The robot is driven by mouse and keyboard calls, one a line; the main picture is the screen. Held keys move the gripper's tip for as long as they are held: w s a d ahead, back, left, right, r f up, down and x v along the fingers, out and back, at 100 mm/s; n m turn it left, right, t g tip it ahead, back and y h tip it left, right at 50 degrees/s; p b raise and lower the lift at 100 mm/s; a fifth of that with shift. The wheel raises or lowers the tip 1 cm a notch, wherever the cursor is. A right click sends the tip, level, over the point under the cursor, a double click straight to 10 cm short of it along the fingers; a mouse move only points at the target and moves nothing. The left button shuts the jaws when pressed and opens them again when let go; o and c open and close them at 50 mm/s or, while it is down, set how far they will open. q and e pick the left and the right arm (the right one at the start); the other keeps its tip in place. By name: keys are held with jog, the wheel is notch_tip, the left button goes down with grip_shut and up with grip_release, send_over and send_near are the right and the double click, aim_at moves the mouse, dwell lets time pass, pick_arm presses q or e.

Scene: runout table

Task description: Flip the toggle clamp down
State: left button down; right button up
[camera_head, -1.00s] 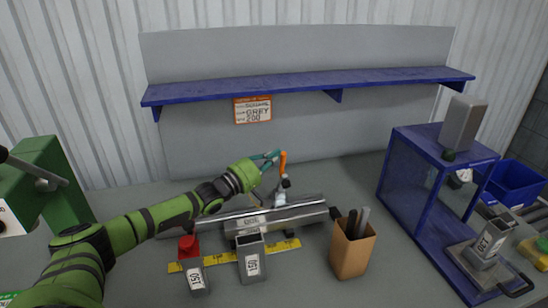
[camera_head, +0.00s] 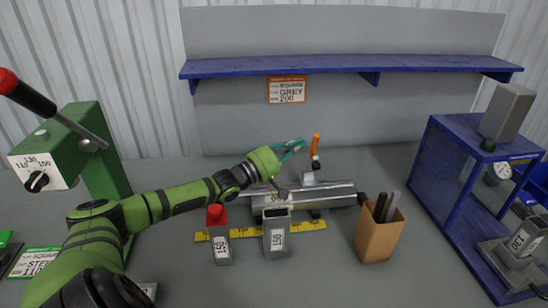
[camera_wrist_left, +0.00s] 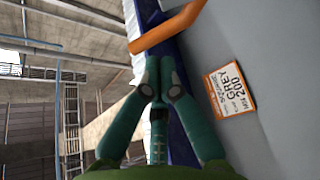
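The toggle clamp's orange handle (camera_head: 316,144) stands roughly upright behind the grey metal fixture (camera_head: 335,195) on the table. The handle also shows in the left wrist view (camera_wrist_left: 168,30), just beyond the fingertips. My left gripper (camera_head: 301,144) has teal fingers and is just left of the handle's upper part. In the left wrist view the fingertips (camera_wrist_left: 160,68) meet with nothing visible between them, so it looks shut and empty. I cannot tell whether it touches the handle. My right gripper is in neither view.
A red-topped block (camera_head: 218,240) and a grey square tube (camera_head: 277,236) stand before the fixture by a yellow ruler (camera_head: 309,225). A cardboard holder (camera_head: 378,236) is right of them. A blue frame (camera_head: 453,190) stands right, a green machine (camera_head: 95,150) left. A blue shelf (camera_head: 350,65) spans behind.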

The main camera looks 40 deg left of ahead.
pick_arm(q)
jog(key=v, duration=0.8)
jog(key=shift+s, duration=0.15)
jog(key=shift+r, duration=0.1)
